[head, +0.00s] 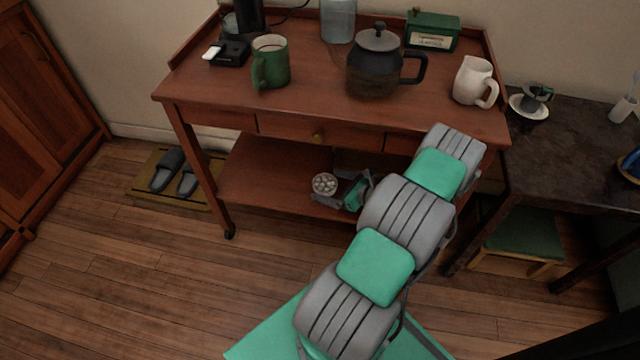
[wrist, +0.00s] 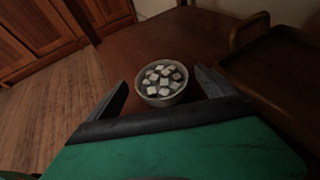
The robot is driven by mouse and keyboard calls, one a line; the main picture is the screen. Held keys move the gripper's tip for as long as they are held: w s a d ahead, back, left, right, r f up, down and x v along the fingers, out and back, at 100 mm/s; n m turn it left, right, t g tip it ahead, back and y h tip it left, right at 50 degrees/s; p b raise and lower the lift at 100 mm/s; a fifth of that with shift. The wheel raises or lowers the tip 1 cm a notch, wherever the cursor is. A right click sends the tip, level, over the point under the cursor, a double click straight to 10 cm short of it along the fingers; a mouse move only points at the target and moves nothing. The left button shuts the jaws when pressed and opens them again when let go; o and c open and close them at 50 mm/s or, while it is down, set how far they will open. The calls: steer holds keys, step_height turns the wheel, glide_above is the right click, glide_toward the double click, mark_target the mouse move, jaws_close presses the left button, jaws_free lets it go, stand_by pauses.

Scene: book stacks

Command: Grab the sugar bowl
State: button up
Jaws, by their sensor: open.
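The sugar bowl (head: 324,184) is a small round pale bowl filled with white sugar cubes. It stands upright on the lower shelf of the wooden cart, near the shelf's front. My gripper (head: 335,197) is at the lower shelf, close to the bowl. In the wrist view the sugar bowl (wrist: 161,82) sits straight ahead, and my gripper (wrist: 160,88) is open with one finger to each side of it. Gaps show between the fingers and the bowl.
The cart's top (head: 320,88) overhangs the lower shelf (head: 255,180). On top stand a green mug (head: 270,62), a dark teapot (head: 374,65), a white pitcher (head: 473,80) and a green tin (head: 432,31). A dark table (head: 570,140) stands at right. Slippers (head: 167,170) lie on a mat left.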

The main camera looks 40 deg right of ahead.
mark_target(318, 182)
steer(key=b+x, duration=0.2)
steer(key=x, duration=0.3)
steer(key=shift+w+d+f, duration=0.1)
steer(key=shift+w+f, duration=0.1)
steer(key=shift+f, duration=0.05)
steer(key=shift+r, duration=0.1)
steer(key=c, duration=1.7)
